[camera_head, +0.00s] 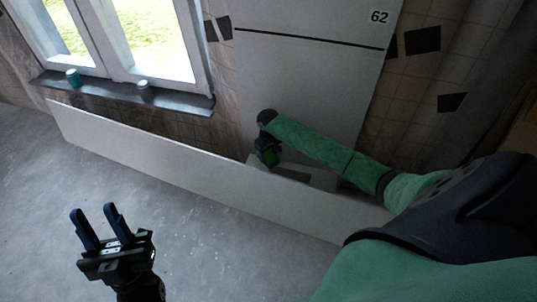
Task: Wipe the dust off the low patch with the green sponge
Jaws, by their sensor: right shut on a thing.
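A tall pale panel (300,80) marked 62 stands against the tiled wall. Low on it is a greyish-green patch (293,175), partly hidden by the long white board in front and by my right arm. My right gripper (268,150) is at the left end of this patch, shut on the green sponge (271,159). The sponge is small and mostly hidden by the gripper; I cannot tell whether it touches the panel. My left gripper (98,224) is open and empty over the floor at lower left, fingers pointing up in the picture.
A long white board (150,147) stands on edge, running from the left to below my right arm. A window sill (115,91) holds a green jar (73,77) and a grey jar (145,90). The concrete floor (210,240) in front is clear.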

